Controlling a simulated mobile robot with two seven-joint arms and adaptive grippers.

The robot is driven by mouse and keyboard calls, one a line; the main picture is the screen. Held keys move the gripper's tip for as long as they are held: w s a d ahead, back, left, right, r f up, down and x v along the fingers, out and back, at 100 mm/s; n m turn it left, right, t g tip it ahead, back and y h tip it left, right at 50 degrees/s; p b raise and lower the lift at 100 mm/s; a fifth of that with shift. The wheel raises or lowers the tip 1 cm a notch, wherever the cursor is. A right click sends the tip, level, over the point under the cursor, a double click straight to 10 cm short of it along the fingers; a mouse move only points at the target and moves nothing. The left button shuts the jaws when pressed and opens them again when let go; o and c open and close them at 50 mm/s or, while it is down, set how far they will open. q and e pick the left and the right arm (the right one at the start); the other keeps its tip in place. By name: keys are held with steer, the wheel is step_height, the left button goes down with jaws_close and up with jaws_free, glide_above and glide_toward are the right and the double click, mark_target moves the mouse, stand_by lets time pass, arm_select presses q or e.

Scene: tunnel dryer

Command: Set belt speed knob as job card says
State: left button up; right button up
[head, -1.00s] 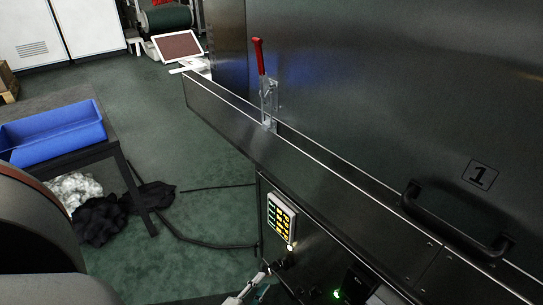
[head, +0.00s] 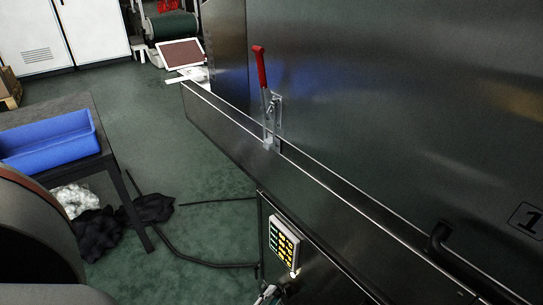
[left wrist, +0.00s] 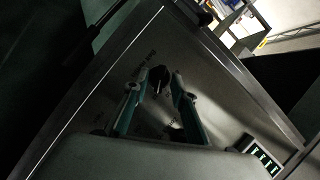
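A small dark knob (left wrist: 158,78) stands on the metal panel in the left wrist view, with faint lettering beside it too blurred to read. My left gripper (left wrist: 156,84) has its two teal fingers apart, one on each side of the knob; I cannot tell whether they touch it. In the head view only a bit of the left gripper (head: 268,295) shows at the bottom edge, below a white-framed panel with yellow and green marks (head: 284,242). Its marks are too small to read, and I cannot tell whether it is the job card. My right gripper is not in view.
The steel dryer side (head: 360,150) fills the right, with a red-handled clamp (head: 262,70) on its ledge and a black bar handle (head: 450,255). A table with a blue bin (head: 50,142) stands left. Dark cloth (head: 98,232) lies on the floor.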

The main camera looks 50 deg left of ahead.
arm_select(q)
jaws_close()
steer(key=shift+a+r, duration=0.1)
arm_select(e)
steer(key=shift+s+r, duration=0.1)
arm_select(q)
steer(key=shift+w+a+r+n+g+h+b, duration=0.1)
steer(key=shift+a+n+g+h+b, duration=0.15)
steer(key=shift+n+h, duration=1.25)
steer(key=shift+w+a+r+n+g+h+b, duration=0.15)
steer(key=shift+n+g+h, duration=0.4)
steer(key=shift+n, duration=1.7)
steer(key=shift+s+a+n+g+h+b, duration=0.1)
steer(key=shift+a+n+h+b, duration=0.1)
steer(key=shift+n+h, duration=1.4)
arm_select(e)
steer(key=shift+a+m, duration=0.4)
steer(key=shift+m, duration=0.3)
arm_select(q)
steer(key=shift+w+n+y, duration=0.1)
steer(key=shift+n+y, duration=0.15)
